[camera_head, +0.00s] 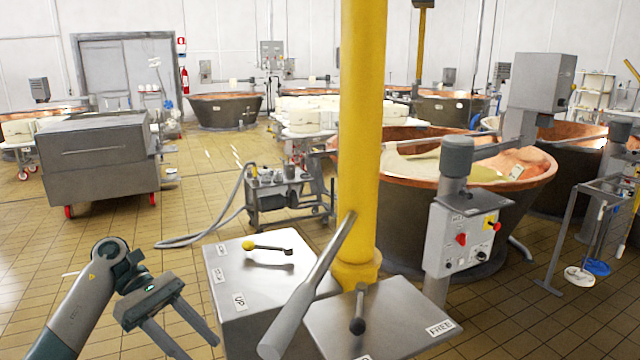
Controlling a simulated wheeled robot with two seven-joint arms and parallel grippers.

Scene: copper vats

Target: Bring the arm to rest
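My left gripper (198,350) hangs at the lower left, with its arm coming in from the bottom left edge. Its two fingers are spread with a clear gap, point down and to the right, and hold nothing. It is in front of and left of a steel control box (222,268) with a yellow-knobbed lever (268,248); I cannot tell whether they touch. My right gripper is not in view.
A yellow column (362,130) stands mid-view, with a grey lever bar (310,285) before it. A copper vat (530,180) and a switch panel (468,240) are at right. A steel cart (95,160) stands at left. Tiled floor (60,240) is open at left.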

